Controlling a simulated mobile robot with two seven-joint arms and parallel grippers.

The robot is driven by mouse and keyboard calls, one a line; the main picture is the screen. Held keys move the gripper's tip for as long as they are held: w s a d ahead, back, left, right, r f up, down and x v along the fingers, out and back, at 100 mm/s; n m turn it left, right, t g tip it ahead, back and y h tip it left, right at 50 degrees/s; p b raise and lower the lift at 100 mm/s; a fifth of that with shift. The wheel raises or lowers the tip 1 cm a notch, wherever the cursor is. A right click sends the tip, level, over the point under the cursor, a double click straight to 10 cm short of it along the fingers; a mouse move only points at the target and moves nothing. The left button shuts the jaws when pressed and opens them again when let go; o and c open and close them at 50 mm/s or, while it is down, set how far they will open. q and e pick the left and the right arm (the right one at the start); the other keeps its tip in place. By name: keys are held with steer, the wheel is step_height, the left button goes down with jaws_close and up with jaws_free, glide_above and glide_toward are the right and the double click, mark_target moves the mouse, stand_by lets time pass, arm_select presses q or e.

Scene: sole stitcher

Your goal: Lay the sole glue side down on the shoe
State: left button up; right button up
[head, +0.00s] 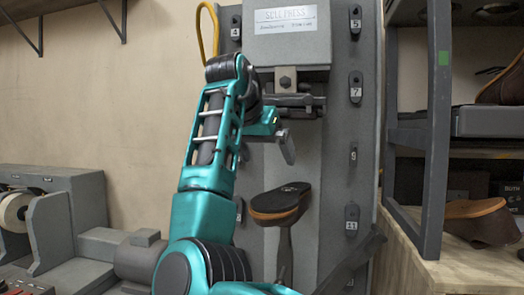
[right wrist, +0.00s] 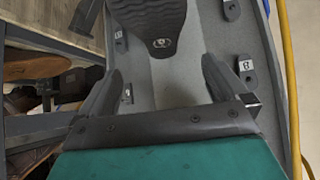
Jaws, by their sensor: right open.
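The sole (head: 283,196) is dark, with a small pale emblem, and lies on top of the shoe (head: 280,214). The shoe is brown with an orange-tan edge and sits upside down on the post of the press. In the right wrist view the sole (right wrist: 152,18) shows its ribbed tread and round emblem, cut off by the top edge. The underside of the sole is hidden. My right gripper (head: 284,141) is above the shoe, in front of the press. Its fingers are spread and empty, apart from the sole, also in the right wrist view (right wrist: 160,75). My left gripper is out of view.
The sole press (head: 287,45) stands behind, with a clamp under its head and numbered knobs at its sides. A yellow hose (head: 200,35) hangs at its upper left. A shelf (head: 438,130) with brown shoes is at right. A grey machine (head: 65,210) is at left.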

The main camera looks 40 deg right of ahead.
mark_target(284, 192)
steer(key=x, duration=1.3)
steer(key=shift+s, duration=0.1)
steer(key=c, duration=0.8)
steer(key=o, duration=0.8)
steer(key=v, duration=1.3)
